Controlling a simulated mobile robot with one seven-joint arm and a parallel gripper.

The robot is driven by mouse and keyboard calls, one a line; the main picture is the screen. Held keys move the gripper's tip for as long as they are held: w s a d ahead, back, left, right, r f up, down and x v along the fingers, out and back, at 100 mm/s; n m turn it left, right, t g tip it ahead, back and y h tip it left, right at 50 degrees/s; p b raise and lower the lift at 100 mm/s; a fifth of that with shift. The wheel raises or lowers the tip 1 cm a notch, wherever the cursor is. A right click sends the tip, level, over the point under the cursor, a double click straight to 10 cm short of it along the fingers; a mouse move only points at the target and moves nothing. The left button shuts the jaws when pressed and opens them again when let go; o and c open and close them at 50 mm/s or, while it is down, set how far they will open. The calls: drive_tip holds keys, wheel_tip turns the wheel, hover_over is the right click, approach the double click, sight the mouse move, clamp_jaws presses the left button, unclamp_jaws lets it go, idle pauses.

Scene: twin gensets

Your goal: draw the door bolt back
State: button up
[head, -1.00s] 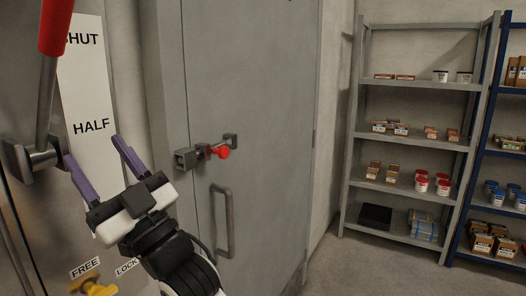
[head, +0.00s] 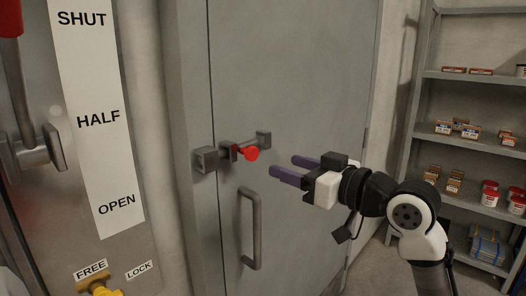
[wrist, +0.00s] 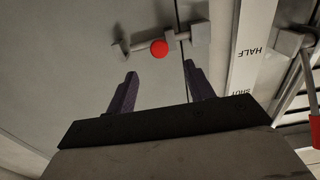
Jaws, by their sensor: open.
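The door bolt (head: 238,147) is a grey bar with a red knob (head: 251,154) on the grey door (head: 290,90). Its left end sits at the square keeper (head: 205,159) on the frame, and a bracket (head: 263,139) stands at its right. My gripper (head: 288,167) is open and empty, its purple fingers pointing left toward the knob from the right, apart from it. In the wrist view the red knob (wrist: 159,48) lies beyond and between the open fingertips (wrist: 162,75), with the keeper (wrist: 200,33) to its right.
A door handle (head: 250,228) is below the bolt. At left is a steel panel with a SHUT/HALF/OPEN plate (head: 97,150), a lever (head: 40,155) and a yellow knob (head: 100,288). Shelves (head: 470,75) with goods stand at right.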

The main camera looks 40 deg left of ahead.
sight(255, 154)
drive_tip(key=a, duration=0.3)
drive_tip(key=a+p, duration=0.1)
drive_tip(key=a, duration=0.1)
drive_tip(key=a+p, duration=0.1)
drive_tip(key=a, duration=0.2)
drive_tip(key=shift+w+a, duration=0.3)
drive_tip(key=shift+w, duration=0.05)
